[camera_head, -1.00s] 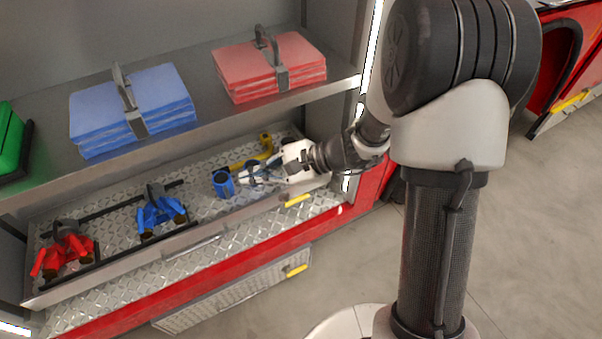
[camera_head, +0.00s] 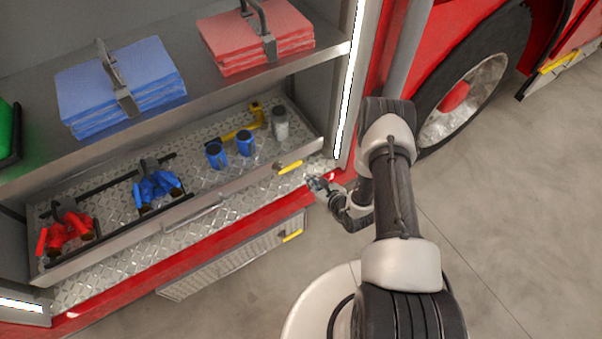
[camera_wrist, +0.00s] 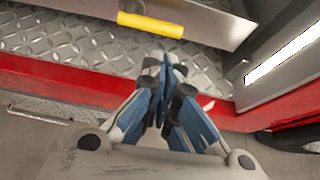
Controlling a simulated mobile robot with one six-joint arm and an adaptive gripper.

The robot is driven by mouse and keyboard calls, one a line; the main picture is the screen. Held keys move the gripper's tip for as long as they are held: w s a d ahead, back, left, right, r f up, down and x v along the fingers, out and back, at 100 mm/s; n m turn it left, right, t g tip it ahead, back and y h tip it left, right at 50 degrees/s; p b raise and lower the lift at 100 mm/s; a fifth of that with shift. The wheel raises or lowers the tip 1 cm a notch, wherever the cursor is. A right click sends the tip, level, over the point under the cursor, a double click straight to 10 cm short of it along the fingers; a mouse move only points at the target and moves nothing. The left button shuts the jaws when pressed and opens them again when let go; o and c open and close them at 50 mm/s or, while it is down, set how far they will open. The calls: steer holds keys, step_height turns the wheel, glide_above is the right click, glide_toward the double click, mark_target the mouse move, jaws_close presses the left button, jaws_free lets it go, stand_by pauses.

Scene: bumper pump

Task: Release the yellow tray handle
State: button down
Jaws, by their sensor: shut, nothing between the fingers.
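The yellow tray handle (camera_head: 290,167) sits on the front face of the metal tray (camera_head: 190,222), near its right end. It also shows at the top of the wrist view (camera_wrist: 150,25). My gripper (camera_head: 314,183) is outside the tray, just to the right of and below the handle, and apart from it. In the wrist view my fingers (camera_wrist: 166,68) are together with nothing between them, and the handle lies beyond their tips. Nothing hides the handle in either view.
The tray holds blue couplings (camera_head: 158,188), red couplings (camera_head: 65,230), blue cylinders (camera_head: 216,155), a grey cylinder (camera_head: 280,124) and a yellow fitting (camera_head: 240,132). A shelf above bears blue (camera_head: 120,88) and red (camera_head: 255,40) stacks. Open floor (camera_head: 500,220) lies right.

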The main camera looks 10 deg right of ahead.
mark_target(290, 167)
steer(key=shift+s+d+f, duration=0.15)
steer(key=shift+d+f, duration=0.05)
steer(key=shift+f, duration=0.1)
steer(key=b+x, duration=0.3)
steer(key=x, duration=0.7)
steer(key=shift+d+f+b, duration=0.1)
steer(key=shift+b, duration=0.2)
steer(key=shift+d, duration=0.1)
